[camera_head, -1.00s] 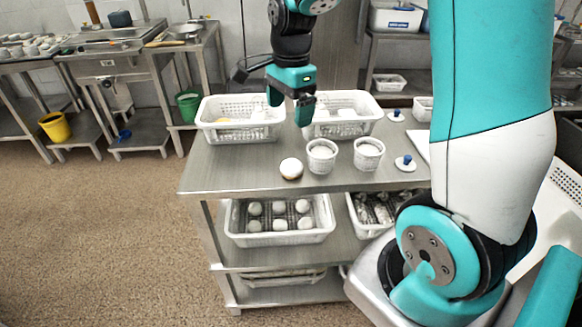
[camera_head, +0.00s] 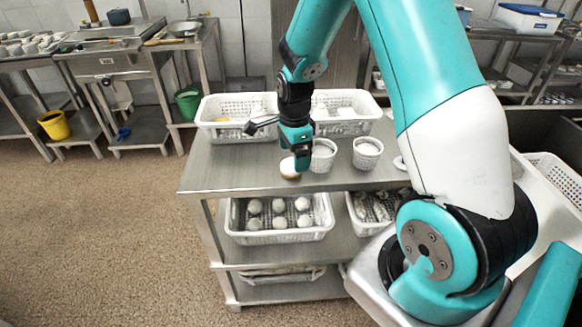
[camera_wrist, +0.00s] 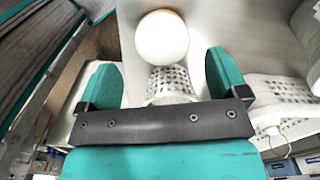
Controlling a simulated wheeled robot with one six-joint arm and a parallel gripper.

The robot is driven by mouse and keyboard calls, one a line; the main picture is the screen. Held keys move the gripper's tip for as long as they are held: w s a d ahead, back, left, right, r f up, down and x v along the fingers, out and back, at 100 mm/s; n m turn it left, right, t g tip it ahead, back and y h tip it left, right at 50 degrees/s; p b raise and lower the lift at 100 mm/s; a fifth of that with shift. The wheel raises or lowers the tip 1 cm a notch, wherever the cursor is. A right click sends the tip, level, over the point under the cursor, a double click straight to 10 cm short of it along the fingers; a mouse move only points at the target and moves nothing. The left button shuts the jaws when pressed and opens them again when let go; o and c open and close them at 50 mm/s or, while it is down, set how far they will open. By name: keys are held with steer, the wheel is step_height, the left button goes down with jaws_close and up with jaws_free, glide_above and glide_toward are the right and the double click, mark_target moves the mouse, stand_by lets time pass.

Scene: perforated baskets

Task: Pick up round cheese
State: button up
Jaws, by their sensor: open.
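The round cheese (camera_head: 289,169), pale and smooth on top with a brownish lower edge, sits on the steel table (camera_head: 225,170) near its front edge. My gripper (camera_head: 297,157) is low over the table, right at the cheese and partly in front of it. In the wrist view the cheese (camera_wrist: 161,36) lies ahead of my gripper (camera_wrist: 160,62), between the lines of the two teal fingers. The fingers are spread apart, with nothing held between them. I cannot tell whether a finger touches the cheese.
A perforated white cup (camera_head: 322,157) stands close right of the cheese, and another cup (camera_head: 367,155) farther right. Two white baskets (camera_head: 237,133) (camera_head: 352,128) stand behind. A basket of round pieces (camera_head: 277,238) is on the shelf below. The table's left part is clear.

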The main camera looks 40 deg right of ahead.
mark_target(291, 163)
steer(key=f, duration=0.4)
steer(key=shift+w+a+f, duration=0.15)
steer(key=shift+w+a, duration=0.05)
steer(key=shift+w, duration=0.05)
steer(key=c, duration=1)
